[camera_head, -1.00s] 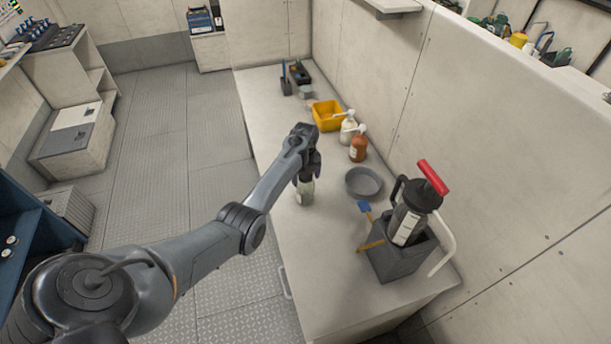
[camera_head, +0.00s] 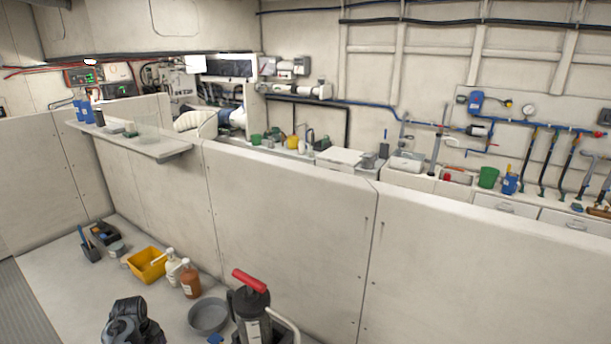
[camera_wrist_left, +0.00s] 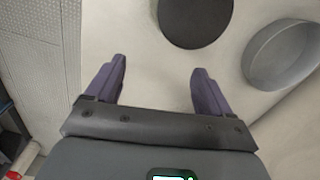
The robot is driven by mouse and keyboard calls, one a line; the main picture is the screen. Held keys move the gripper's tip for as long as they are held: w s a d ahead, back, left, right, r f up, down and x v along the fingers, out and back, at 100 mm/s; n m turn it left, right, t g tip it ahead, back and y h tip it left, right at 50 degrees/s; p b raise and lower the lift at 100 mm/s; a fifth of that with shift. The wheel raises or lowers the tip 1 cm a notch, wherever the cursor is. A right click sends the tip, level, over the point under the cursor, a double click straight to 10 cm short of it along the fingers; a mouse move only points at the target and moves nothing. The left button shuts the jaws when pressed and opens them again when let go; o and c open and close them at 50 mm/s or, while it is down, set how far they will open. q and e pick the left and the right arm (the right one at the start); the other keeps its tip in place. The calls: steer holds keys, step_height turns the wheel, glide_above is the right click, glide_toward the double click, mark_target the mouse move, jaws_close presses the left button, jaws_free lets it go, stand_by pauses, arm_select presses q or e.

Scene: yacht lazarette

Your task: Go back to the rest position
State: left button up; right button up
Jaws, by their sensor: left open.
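My left gripper (camera_wrist_left: 158,78) is open in the left wrist view, with its two dark purple fingers apart and nothing between them. It is above the pale counter (camera_wrist_left: 155,40). A dark round object (camera_wrist_left: 195,18) lies just beyond the fingertips, cut off by the top edge; I cannot tell what it is. In the head view only a dark part of my left arm (camera_head: 130,322) shows at the bottom edge, and the fingertips are out of frame. My right gripper is in neither current view.
A grey bowl (camera_head: 208,316), a black pump with a red handle (camera_head: 250,312), a brown bottle (camera_head: 190,281), a white bottle (camera_head: 171,266) and a yellow bin (camera_head: 146,264) stand on the counter. A tall partition (camera_head: 285,245) rises behind them.

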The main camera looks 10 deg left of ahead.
arm_select(q)
steer(key=s+d+n+t+y+p, duration=0.25)
steer(key=s+d+n, duration=0.8)
steer(key=d, duration=0.55)
steer(key=s+d+r+n+h+p, duration=0.1)
steer(key=s+d+r+n, duration=0.2)
steer(key=s+d+r, duration=0.2)
steer(key=s+d+r+n+t+h+p, duration=0.1)
steer(key=s+d+r+n, duration=0.3)
steer(key=s+d, duration=0.8)
steer(key=shift+s+d+r+h+p, duration=0.15)
steer(key=shift+d+r+h+p, duration=0.3)
steer(key=shift+r, duration=0.3)
arm_select(e)
steer(key=r, duration=0.5)
steer(key=shift+w+a+r, duration=0.1)
steer(key=shift+a+r, duration=0.15)
steer(key=shift+a, duration=0.15)
